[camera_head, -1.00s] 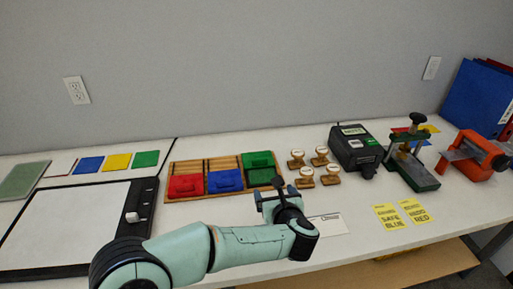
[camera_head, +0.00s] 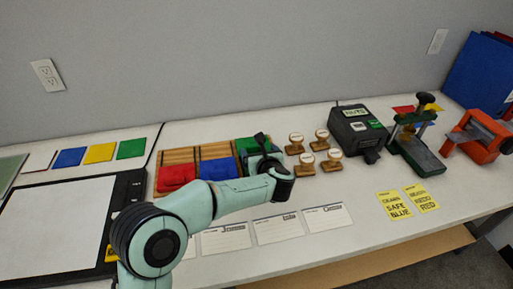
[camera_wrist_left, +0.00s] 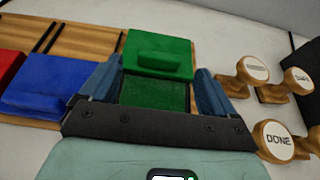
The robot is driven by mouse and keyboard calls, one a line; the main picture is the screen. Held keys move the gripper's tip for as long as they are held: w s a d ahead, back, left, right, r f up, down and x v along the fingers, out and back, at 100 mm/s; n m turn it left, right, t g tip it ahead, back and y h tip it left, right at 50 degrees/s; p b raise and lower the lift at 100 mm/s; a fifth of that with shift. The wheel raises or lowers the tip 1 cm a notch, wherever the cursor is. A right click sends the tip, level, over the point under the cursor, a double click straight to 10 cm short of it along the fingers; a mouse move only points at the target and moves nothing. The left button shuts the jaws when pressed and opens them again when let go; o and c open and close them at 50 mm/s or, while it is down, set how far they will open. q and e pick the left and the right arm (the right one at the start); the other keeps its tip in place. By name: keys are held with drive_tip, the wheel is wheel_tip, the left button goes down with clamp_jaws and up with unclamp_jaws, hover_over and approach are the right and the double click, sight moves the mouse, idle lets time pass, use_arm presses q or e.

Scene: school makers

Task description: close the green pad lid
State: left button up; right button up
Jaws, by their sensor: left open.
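The green pad lid (camera_wrist_left: 157,55) stands open at the far side of its green pad (camera_wrist_left: 155,94) in the left wrist view. In the head view part of the green lid (camera_head: 247,146) shows behind my gripper, and the pad is mostly hidden. My left gripper (camera_head: 262,152) is open and empty over the green pad. In the left wrist view its two blue-grey fingers (camera_wrist_left: 153,90) are on either side of the pad, near the lid's front edge. I cannot tell whether they touch it. My right gripper is not in view.
A blue pad (camera_head: 222,169) and a red pad (camera_head: 176,176) sit left in the wooden tray (camera_head: 178,155). Several wooden stamps (camera_head: 332,159) stand close on the right. White cards (camera_head: 278,229) lie in front. A black device (camera_head: 358,128) stands farther right.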

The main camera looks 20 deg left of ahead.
sight(256, 146)
use_arm(q)
drive_tip(key=shift+x, duration=2.35)
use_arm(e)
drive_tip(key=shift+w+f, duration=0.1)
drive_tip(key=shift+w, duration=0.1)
